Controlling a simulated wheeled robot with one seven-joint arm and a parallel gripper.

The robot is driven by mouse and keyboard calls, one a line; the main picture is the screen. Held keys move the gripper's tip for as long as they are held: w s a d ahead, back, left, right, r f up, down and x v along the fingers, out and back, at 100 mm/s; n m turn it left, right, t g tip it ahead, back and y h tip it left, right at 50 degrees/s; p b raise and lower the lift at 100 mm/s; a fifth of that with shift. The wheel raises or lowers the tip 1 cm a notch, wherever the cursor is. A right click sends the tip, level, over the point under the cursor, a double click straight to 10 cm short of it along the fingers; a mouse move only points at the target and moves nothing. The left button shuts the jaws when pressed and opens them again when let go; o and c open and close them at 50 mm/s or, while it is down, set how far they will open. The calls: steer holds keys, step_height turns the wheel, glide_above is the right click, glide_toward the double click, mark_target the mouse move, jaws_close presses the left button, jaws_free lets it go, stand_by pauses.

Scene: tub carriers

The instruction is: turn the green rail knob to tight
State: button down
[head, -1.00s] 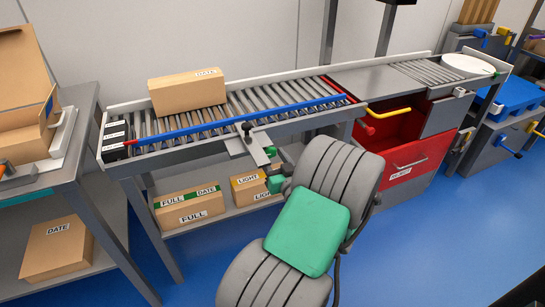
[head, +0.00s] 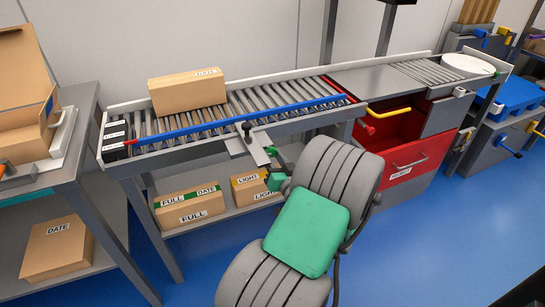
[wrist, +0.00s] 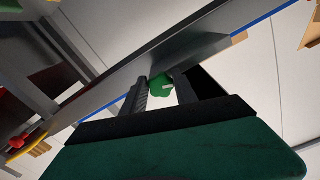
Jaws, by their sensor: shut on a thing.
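The green rail knob (wrist: 160,84) shows in the wrist view between the two dark fingers of my gripper (wrist: 161,92). The fingers are shut on it from both sides. In the head view the green knob (head: 270,151) is a small spot at the lower end of the grey bracket (head: 250,148) on the conveyor's front side. My gripper (head: 277,158) reaches it there, partly hidden by my arm. Any tight or loose mark on the knob is not readable.
A blue guide rail (head: 230,124) runs along the roller conveyor, with a carton (head: 187,93) lying behind it. Labelled boxes (head: 190,206) stand on the shelf below. Blue floor is open at right.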

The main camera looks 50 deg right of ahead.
steer(key=shift+m, duration=0.3)
steer(key=c, duration=1)
jaws_free()
steer(key=shift+o, duration=0.2)
steer(key=b+v, duration=0.3)
steer(key=v, duration=0.5)
steer(key=shift+w, duration=0.1)
